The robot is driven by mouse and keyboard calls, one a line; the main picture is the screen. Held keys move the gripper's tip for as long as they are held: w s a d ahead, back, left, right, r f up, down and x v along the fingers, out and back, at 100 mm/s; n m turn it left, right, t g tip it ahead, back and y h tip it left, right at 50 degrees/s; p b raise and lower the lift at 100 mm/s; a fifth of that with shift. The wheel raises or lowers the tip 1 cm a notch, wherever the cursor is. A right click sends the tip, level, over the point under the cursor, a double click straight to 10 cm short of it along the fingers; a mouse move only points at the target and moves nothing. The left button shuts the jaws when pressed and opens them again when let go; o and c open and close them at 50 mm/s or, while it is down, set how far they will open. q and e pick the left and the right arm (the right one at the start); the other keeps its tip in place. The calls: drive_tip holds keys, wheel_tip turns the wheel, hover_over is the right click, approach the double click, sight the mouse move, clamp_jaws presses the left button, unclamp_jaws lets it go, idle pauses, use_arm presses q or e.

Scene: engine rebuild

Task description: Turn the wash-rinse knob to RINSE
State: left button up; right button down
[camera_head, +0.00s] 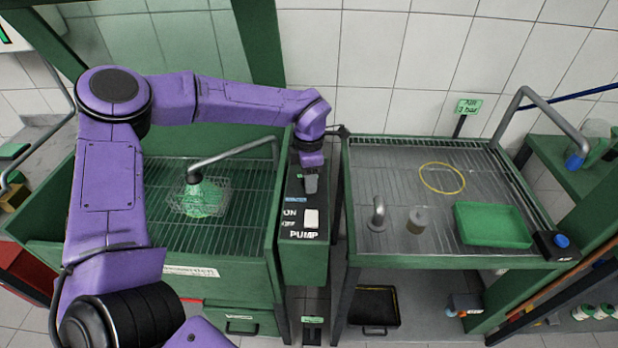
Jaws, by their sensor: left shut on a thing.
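My left arm reaches in from the left and across the back to the narrow green control box (303,258) between the wash basin and the grated table. My left gripper (311,184) points down at the upper part of the box's dark panel and is shut on the wash-rinse knob. The fingers hide the knob, so its pointer and setting cannot be read. A small blue label sits just left of the fingertips. Below it is a white PUMP switch (312,218) marked ON and OFF. My right gripper is not in view.
The green wash basin (255,235) at left holds a wire basket (200,199) under a bent spout (232,151). The grated table (390,180) at right carries a yellow ring (442,166), a grey cylinder (418,221), a hooked metal part (377,214) and a green tray (493,239).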

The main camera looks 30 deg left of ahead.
use_arm(q)
drive_tip(key=n+b, duration=0.1)
drive_tip(key=n, duration=0.2)
drive_tip(key=shift+w+n, duration=0.1)
drive_tip(key=shift+n, duration=0.3)
drive_tip(key=n+b, duration=0.1)
drive_tip(key=n, duration=0.2)
drive_tip(key=shift+n+b, duration=0.3)
drive_tip(key=n+b, duration=0.2)
drive_tip(key=n, duration=0.2)
drive_tip(key=shift+r+n+b, duration=0.1)
drive_tip(key=shift+n+b, duration=0.95)
drive_tip(key=shift+n, duration=0.65)
drive_tip(key=o, duration=1.1)
drive_tip(key=shift+c, duration=0.2)
wheel_tip(320, 180, up, 11)
drive_tip(key=b, duration=0.1)
drive_tip(key=shift+f, duration=0.2)
